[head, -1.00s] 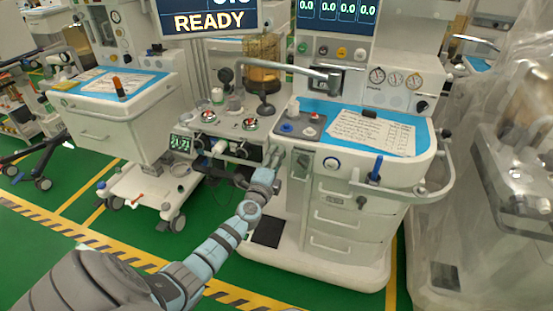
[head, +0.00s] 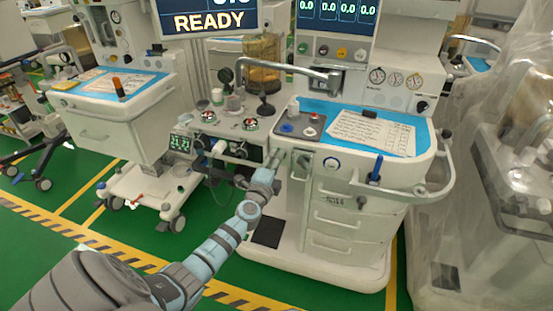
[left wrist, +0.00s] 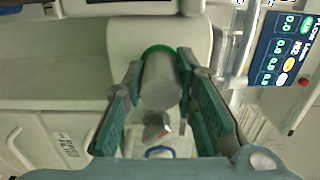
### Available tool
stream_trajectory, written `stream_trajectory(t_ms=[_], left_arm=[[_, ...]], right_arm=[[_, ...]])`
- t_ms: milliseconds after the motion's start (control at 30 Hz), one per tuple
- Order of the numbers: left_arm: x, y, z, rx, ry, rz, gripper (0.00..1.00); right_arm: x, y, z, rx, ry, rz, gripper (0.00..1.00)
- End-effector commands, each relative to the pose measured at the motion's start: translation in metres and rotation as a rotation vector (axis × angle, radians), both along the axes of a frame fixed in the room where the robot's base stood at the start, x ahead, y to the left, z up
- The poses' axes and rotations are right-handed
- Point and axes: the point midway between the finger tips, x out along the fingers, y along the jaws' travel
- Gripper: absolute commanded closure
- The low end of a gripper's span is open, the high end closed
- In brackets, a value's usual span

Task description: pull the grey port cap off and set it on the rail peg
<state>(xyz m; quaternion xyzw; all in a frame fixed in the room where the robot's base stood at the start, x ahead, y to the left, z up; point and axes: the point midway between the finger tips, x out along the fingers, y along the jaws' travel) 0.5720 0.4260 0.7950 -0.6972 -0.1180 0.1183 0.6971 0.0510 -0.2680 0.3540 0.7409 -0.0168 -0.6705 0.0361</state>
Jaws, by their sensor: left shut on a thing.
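The grey port cap (left wrist: 160,85) is a plain grey cylinder between the teal finger pads in the left wrist view. A green ring (left wrist: 155,49) shows at its far end, against a pale housing. I cannot tell whether the cap is still seated there. My left gripper (left wrist: 161,72) is shut on the cap, with a finger on each side. In the head view my left gripper (head: 273,163) is at the front of the middle machine, left of its drawers; the cap is too small to make out there. A blue upright piece (head: 376,168), possibly the rail peg, stands at the white rail (head: 398,190).
The middle cart's blue worktop (head: 318,112) holds a written sheet (head: 372,132) and a small tray (head: 301,125). Drawers (head: 335,222) lie below. Another cart (head: 115,120) stands left, and a plastic-covered machine (head: 490,170) stands close on the right. Green floor is open in front.

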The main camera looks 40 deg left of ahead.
Motion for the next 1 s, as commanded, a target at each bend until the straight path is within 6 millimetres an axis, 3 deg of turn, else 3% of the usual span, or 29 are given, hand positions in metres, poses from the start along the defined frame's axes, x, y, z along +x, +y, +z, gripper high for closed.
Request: stream_trajectory(t_ms=[1000], left_arm=[[-0.037, -0.013, 0.000, 0.001, 0.000, 0.000, 1.00]], right_arm=[[0.000, 0.000, 0.012, 0.000, 0.000, 0.000, 0.60]])
